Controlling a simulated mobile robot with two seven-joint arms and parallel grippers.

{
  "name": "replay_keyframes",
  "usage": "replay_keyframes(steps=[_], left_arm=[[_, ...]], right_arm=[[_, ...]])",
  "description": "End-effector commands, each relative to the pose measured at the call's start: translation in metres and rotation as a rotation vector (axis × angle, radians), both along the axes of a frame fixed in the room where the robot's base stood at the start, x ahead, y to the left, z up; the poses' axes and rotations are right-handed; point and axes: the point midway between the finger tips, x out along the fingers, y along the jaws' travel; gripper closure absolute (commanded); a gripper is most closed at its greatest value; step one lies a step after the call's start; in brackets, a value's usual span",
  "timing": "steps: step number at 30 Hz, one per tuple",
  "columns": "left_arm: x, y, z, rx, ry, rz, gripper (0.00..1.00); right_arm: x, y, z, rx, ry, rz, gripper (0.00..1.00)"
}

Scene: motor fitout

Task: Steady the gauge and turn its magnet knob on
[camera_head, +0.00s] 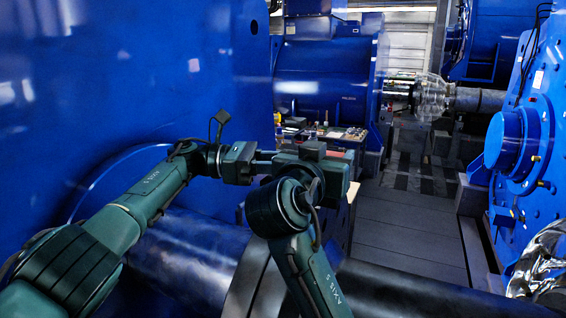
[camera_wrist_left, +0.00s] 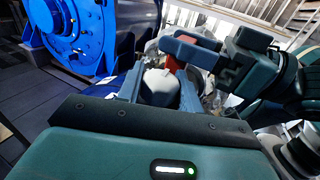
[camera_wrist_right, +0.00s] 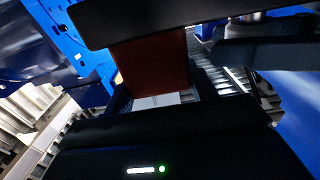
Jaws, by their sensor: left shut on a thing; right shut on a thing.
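My left gripper (camera_head: 262,160) reaches in from the left and meets my right gripper (camera_head: 290,160) almost head to head; both are shut on parts of the gauge. In the left wrist view a pale grey rounded part (camera_wrist_left: 160,88) shows between the left fingers. A red block (camera_wrist_left: 173,62), seemingly the gauge's body, sits at the right gripper's fingers just beyond. In the right wrist view this red-brown block (camera_wrist_right: 150,65) fills the space between the right fingers. The gauge's dial and the knob's setting cannot be made out; the grippers hide most of it.
A large blue housing (camera_head: 130,80) stands close on the left. A blue flange (camera_head: 520,150) is at the right, with crumpled foil (camera_head: 540,262) below. A dark shaft (camera_head: 420,290) runs under my arms. A cluttered bench (camera_head: 335,135) stands behind; grey floor (camera_head: 410,225) is open beyond.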

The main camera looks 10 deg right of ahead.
Motion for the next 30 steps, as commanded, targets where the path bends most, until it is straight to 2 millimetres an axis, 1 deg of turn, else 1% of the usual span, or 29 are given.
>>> replay_keyframes(steps=[1,15,16,23,30], left_arm=[[0.0029,0.0023,0.0010,-0.004,0.002,0.010,0.87],[0.0013,0.0031,0.0004,-0.005,0.004,0.001,0.87],[0.0013,0.0031,0.0004,-0.004,0.004,0.000,0.62],[0.0001,0.0019,0.0001,-0.003,0.004,-0.004,0.44],[-0.0004,0.0012,-0.0001,-0.002,0.004,-0.006,0.44]], right_arm=[[-0.0011,0.0016,0.0018,0.002,-0.006,0.004,0.71],[-0.0003,-0.0001,0.0017,0.002,-0.005,0.002,0.71],[-0.0002,-0.0002,0.0017,0.002,-0.005,0.001,0.71],[0.0001,-0.0003,0.0017,0.001,-0.006,0.001,0.71],[0.0002,0.0000,0.0018,0.000,-0.005,0.002,0.71]])
